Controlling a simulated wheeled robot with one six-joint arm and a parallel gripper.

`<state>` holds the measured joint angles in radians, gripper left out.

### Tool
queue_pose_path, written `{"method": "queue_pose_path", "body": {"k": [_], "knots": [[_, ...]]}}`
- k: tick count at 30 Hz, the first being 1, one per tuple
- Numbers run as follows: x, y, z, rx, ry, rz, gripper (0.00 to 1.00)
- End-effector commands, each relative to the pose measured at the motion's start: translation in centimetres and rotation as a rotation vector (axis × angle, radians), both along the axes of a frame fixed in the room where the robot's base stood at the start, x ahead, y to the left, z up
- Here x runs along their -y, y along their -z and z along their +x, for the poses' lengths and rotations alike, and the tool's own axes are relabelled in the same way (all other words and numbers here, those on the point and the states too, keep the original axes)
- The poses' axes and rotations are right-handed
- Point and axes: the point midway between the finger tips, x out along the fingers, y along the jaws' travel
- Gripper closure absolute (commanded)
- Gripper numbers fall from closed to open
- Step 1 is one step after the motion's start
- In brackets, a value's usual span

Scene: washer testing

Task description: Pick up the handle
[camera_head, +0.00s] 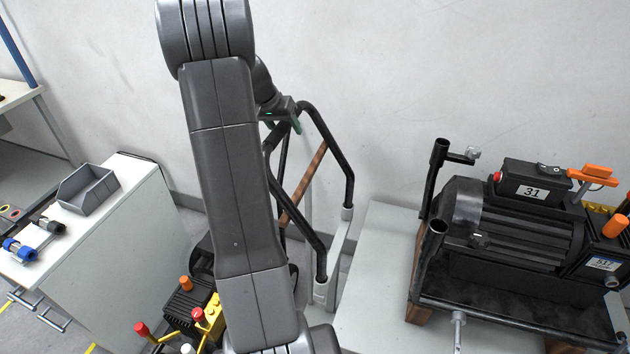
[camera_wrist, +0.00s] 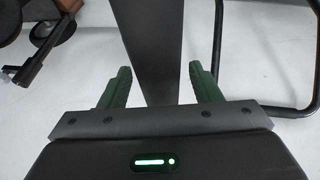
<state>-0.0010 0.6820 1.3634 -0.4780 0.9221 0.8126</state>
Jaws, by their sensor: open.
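A black tubular frame with bent bars (camera_head: 331,143) stands against the wall in the head view, and its lower ends sit in pale posts. It looks like the handle, but I cannot be sure. My gripper (camera_head: 284,122) is near its upper end, partly hidden by my arm. In the wrist view my gripper (camera_wrist: 160,70) is open, with two green fingers apart. A wide dark bar (camera_wrist: 150,40) runs up between the fingers, with gaps on both sides. I cannot tell if it is the handle. A black bent tube (camera_wrist: 245,75) curves at the right.
A black machine marked 31 (camera_head: 520,240) stands on a grey surface (camera_head: 375,270) at the right. A white cabinet (camera_head: 120,255) with a grey bin (camera_head: 88,190) is at the left. A yellow-black device (camera_head: 190,310) is below my arm.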

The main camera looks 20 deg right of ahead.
Motion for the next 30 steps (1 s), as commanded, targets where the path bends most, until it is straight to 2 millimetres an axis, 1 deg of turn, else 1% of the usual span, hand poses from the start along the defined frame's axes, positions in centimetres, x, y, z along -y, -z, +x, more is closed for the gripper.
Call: {"method": "queue_pose_path", "body": {"k": [1,5,30], "knots": [[0.3,0.6,0.1,-0.003,0.001,0.001,0.42],[0.5,1.2,0.3,0.000,0.001,0.001,0.42],[0.5,1.7,0.3,0.001,-0.001,0.000,0.42]]}}
